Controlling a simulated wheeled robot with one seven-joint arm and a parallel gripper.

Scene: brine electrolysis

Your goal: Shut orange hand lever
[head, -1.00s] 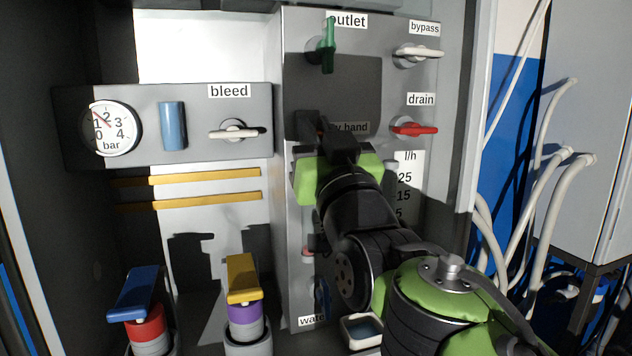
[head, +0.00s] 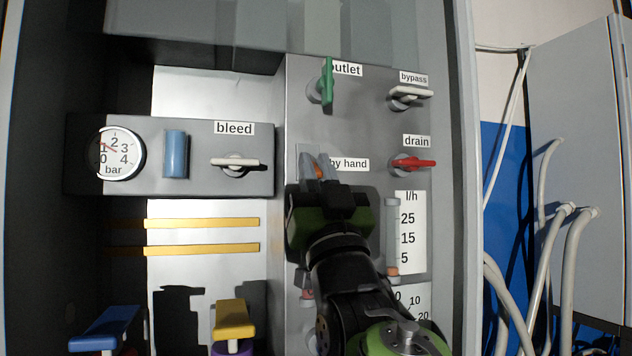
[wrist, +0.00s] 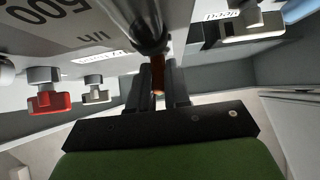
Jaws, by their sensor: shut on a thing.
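The orange hand lever (wrist: 158,74) shows as a narrow orange strip between my fingers in the wrist view. In the head view only a small orange bit of it shows, left of the "by hand" label (head: 349,164). My gripper (head: 318,169) reaches up the grey panel from below and is shut on the lever. The fingers, also seen in the wrist view (wrist: 160,88), hide most of the lever, so its full angle is hard to tell.
The green outlet lever (head: 327,82) is above, the white bypass handle (head: 410,94) and red drain handle (head: 413,163) to the right. A flow tube (head: 392,235) stands close beside my gripper. The white bleed handle (head: 236,163) and gauge (head: 116,153) are left.

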